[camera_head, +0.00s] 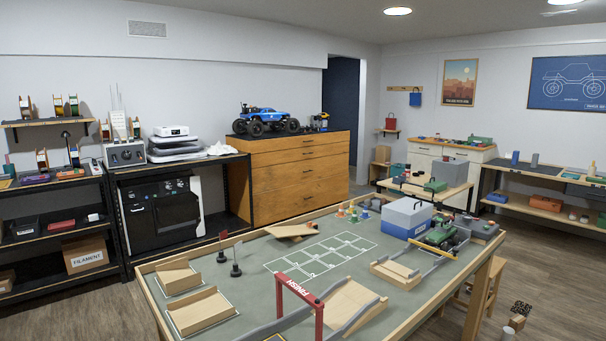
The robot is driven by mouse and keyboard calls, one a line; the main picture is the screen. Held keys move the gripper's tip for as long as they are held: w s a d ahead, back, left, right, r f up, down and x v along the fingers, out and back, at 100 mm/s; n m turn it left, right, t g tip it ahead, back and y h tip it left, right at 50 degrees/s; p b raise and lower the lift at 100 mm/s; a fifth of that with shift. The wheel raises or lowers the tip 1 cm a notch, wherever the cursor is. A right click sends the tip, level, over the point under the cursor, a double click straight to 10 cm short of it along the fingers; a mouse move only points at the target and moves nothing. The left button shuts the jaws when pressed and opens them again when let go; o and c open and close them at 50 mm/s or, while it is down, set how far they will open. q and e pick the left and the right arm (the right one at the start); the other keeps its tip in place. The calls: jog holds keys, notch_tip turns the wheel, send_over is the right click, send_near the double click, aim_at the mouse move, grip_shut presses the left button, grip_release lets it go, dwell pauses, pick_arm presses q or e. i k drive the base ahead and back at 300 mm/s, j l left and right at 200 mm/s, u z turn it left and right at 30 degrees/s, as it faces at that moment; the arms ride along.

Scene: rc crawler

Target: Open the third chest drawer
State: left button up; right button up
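The wooden chest (262,187) stands against the back wall, left of the dark doorway. It has several wide drawers stacked one above another, with small dark handles on their fronts. All the drawer fronts look flush and shut. The lower drawers (302,198) are partly hidden at the bottom by the track table in front. Neither of my grippers is in view.
A large track table (240,300) with ramps, flags and a red finish gate (300,300) fills the foreground, between me and the chest. A blue truck (266,120) stands on the chest. A black shelf with an oven (162,217) stands left of it.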

aim_at(266, 178)
jog(key=i+j+u, duration=0.1)
jog(key=j, duration=0.25)
jog(key=j+u, duration=0.1)
jog(key=j, duration=0.2)
jog(key=i+j+u, duration=0.1)
jog(key=j, duration=0.2)
jog(key=i+j+u, duration=0.2)
jog(key=i+j, duration=0.15)
jog(key=i+j+u, duration=0.2)
jog(key=i, duration=0.3)
jog(key=i+j+u, duration=0.45)
jog(key=i, duration=2.3)
jog(key=i+l+z, duration=0.1)
jog(key=i+z, duration=0.4)
jog(key=i+j+z, duration=0.1)
jog(key=i+z, duration=0.4)
jog(key=i+j+z, duration=0.3)
jog(key=i+z, duration=0.2)
jog(key=i+l+z, duration=0.25)
jog(key=i+z, duration=0.25)
jog(key=i+l+z, duration=0.1)
jog(key=i+z, duration=0.35)
jog(key=i+j+z, duration=0.2)
jog(key=i+z, duration=0.3)
jog(key=i, duration=0.95)
jog(key=i+l+u, duration=0.1)
jog(key=i, duration=0.9)
